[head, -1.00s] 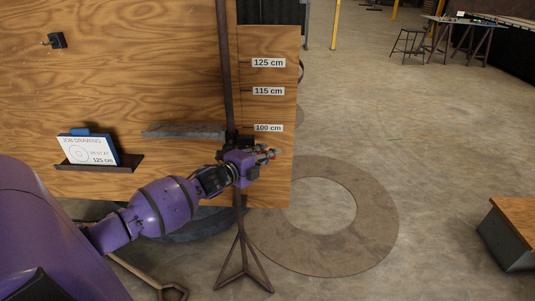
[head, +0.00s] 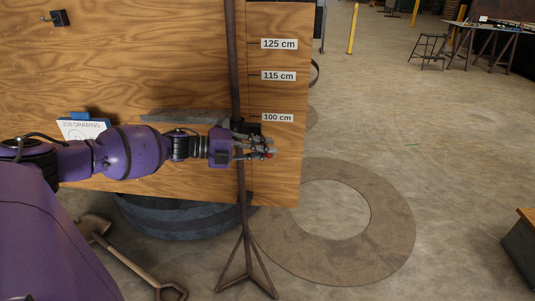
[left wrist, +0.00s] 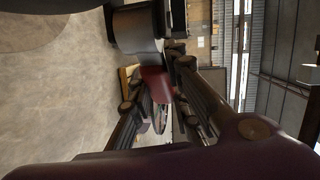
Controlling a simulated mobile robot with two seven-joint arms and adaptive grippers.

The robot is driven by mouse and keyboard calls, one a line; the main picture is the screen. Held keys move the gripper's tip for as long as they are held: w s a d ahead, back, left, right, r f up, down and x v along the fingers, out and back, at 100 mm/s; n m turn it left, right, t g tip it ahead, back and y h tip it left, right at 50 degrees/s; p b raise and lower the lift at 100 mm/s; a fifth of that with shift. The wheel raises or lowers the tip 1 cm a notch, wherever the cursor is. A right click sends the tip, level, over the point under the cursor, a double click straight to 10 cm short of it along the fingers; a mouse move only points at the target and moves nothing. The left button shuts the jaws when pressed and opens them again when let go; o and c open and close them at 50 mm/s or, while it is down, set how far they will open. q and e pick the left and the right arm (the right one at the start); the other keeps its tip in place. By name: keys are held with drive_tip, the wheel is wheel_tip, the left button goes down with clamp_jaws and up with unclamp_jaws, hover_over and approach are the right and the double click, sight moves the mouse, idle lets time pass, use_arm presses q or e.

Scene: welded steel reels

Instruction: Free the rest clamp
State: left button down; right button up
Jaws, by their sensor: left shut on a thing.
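The rest clamp (head: 247,127) is a small dark block on the upright steel post (head: 234,60), close to the 100 cm label; the gripper partly hides it. A grey rest bar (head: 185,117) lies level with it on the left. My left gripper (head: 262,149) reaches across the post from the left, just below the clamp. In the left wrist view my left gripper (left wrist: 160,95) has its fingers closed around a dark red piece (left wrist: 157,84), apparently the clamp's handle. A dark cylinder (left wrist: 138,28) is beyond it. My right gripper is not in view.
The plywood board (head: 150,60) behind the post carries height labels up to 125 cm (head: 279,44). The job drawing (head: 75,130) is partly hidden by my arm.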

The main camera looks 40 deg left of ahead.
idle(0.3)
use_arm(q)
drive_tip(key=c, duration=1.6)
unclamp_jaws()
drive_tip(key=shift+c, duration=0.2)
drive_tip(key=v, duration=1.2)
